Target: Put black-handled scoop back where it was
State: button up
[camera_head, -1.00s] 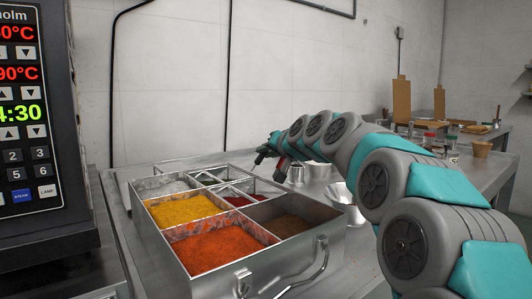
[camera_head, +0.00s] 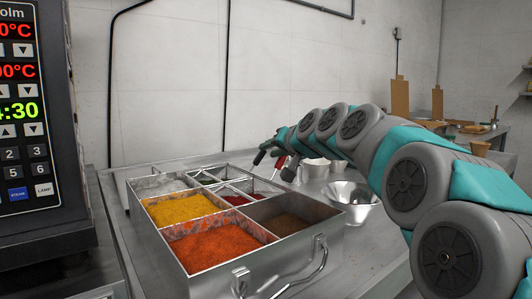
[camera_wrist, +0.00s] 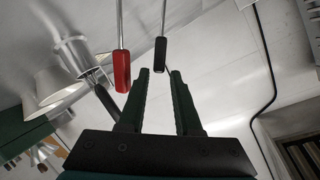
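In the wrist view the black-handled scoop (camera_wrist: 160,54) shows as a black handle on a thin metal shaft, just beyond and between my fingertips. My gripper (camera_wrist: 160,72) is open, with a clear gap between its two dark fingers, and holds nothing. In the head view my gripper (camera_head: 269,153) is small, above the far right side of the divided metal spice box (camera_head: 208,278). The black handle cannot be told apart from the dark fingers there, and the scoop's bowl is hidden.
A red-handled utensil (camera_wrist: 122,71) is close left of the black handle; another dark handle (camera_wrist: 106,101) is left of my fingers. The box holds yellow (camera_head: 182,208), orange (camera_head: 213,246) and brown spices. A metal bowl (camera_head: 352,199) stands right of it. The oven (camera_head: 35,240) is at left.

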jog(key=v, duration=0.8)
